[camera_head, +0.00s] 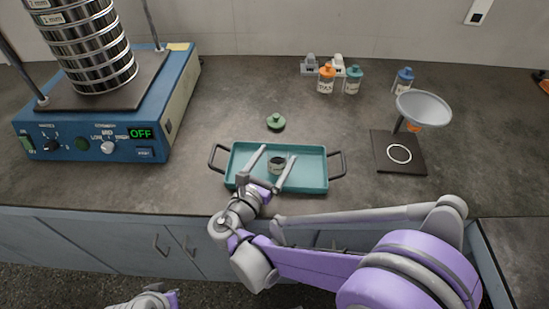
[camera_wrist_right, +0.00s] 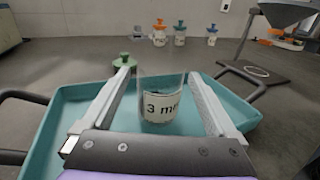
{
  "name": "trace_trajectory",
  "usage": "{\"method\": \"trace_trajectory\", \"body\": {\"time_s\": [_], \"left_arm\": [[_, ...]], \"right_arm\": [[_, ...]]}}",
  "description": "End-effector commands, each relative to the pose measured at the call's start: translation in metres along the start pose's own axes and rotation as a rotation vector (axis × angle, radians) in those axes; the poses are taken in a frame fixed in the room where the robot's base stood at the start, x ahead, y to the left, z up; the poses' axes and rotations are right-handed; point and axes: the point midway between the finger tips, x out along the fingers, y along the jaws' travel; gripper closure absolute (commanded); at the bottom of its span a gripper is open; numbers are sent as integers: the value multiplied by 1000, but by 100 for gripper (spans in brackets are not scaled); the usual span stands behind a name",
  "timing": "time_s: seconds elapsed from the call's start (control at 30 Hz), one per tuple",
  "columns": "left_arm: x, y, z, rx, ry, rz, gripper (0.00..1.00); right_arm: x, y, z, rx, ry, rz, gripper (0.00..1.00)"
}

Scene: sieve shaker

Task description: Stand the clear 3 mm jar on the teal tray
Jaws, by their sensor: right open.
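The clear jar (camera_head: 276,165) with a white label and dark contents stands upright on the floor of the teal tray (camera_head: 312,180). Its label reads "3 mm" in the right wrist view (camera_wrist_right: 160,104), and its top is open. My right gripper (camera_head: 278,152) is open, with one finger on each side of the jar. In the right wrist view gaps show between the jar and both fingers (camera_wrist_right: 160,72). Only a grey and purple piece of my left arm shows at the bottom edge of the head view; its gripper is out of sight.
A green lid (camera_head: 276,122) lies on the counter behind the tray. The blue sieve shaker (camera_head: 95,135), reading OFF, stands left. A funnel stand (camera_head: 398,155) is at right. Orange-, teal- and blue-lidded jars (camera_head: 326,80) stand behind. Bare counter lies between them.

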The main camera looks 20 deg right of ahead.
Motion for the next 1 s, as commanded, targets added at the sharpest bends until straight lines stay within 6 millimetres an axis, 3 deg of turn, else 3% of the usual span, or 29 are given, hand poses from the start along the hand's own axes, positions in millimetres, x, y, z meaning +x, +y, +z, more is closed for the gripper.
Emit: {"method": "trace_trajectory", "body": {"time_s": [0.23,0.7,1.0], "left_arm": [[-4,0,-1,0,1,0,100],[-9,0,-3,0,3,0,100],[-10,0,-4,0,4,0,100]], "right_arm": [[-6,1,4,1,0,3,6],[-99,1,4,1,0,5,6],[-120,0,4,0,0,1,6]]}}
